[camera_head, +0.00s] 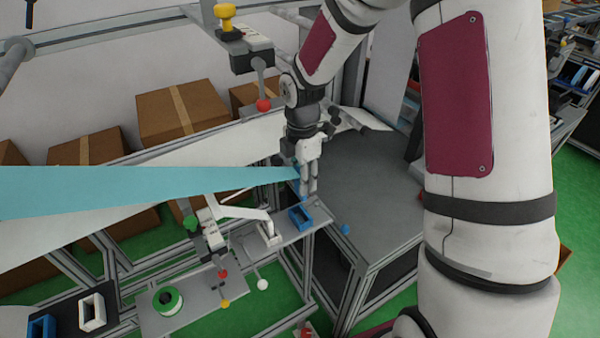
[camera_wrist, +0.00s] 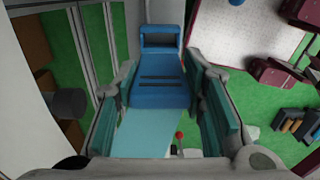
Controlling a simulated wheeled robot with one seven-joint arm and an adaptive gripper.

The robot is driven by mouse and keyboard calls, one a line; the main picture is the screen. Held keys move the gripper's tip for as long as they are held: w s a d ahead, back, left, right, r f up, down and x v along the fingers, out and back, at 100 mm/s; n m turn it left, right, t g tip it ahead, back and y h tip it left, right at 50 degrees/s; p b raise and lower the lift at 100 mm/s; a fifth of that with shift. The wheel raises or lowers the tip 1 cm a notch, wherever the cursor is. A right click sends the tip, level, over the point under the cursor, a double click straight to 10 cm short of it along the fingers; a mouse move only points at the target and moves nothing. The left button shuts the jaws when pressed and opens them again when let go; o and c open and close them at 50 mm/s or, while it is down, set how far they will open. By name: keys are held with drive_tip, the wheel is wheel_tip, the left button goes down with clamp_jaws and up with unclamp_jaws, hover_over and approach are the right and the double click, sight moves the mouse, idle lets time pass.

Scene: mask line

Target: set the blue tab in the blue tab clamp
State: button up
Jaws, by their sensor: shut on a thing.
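My gripper (camera_head: 308,188) points down beside the light-blue film strip. In the wrist view my gripper (camera_wrist: 162,88) is shut on the blue tab (camera_wrist: 160,92), a flat block with dark slots between the teal finger pads. The tab joins the end of the film (camera_wrist: 150,135); the film (camera_head: 150,187) also crosses the left of the head view. The blue tab clamp (camera_head: 300,217), an open blue frame, sits on a grey plate just below the fingertips. It also shows beyond the tab in the wrist view (camera_wrist: 160,30). I cannot tell whether tab and clamp touch.
A white clamp (camera_head: 268,235) stands left of the blue one, with a white lever (camera_head: 243,211) close by. A large grey table (camera_head: 370,190) lies to the right. Blue (camera_head: 42,327) and white (camera_head: 92,312) holders sit at lower left. A rail with a red knob (camera_head: 263,105) is above.

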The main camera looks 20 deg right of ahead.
drive_tip(key=shift+f+b, duration=1.4)
drive_tip(key=shift+f, duration=1.7)
drive_tip(key=shift+f+b, duration=0.55)
drive_tip(key=shift+f, duration=1.5)
drive_tip(key=shift+f, duration=0.3)
drive_tip(key=o, duration=1.2)
drive_tip(key=shift+r, duration=0.1)
wheel_tip(320, 180, up, 12)
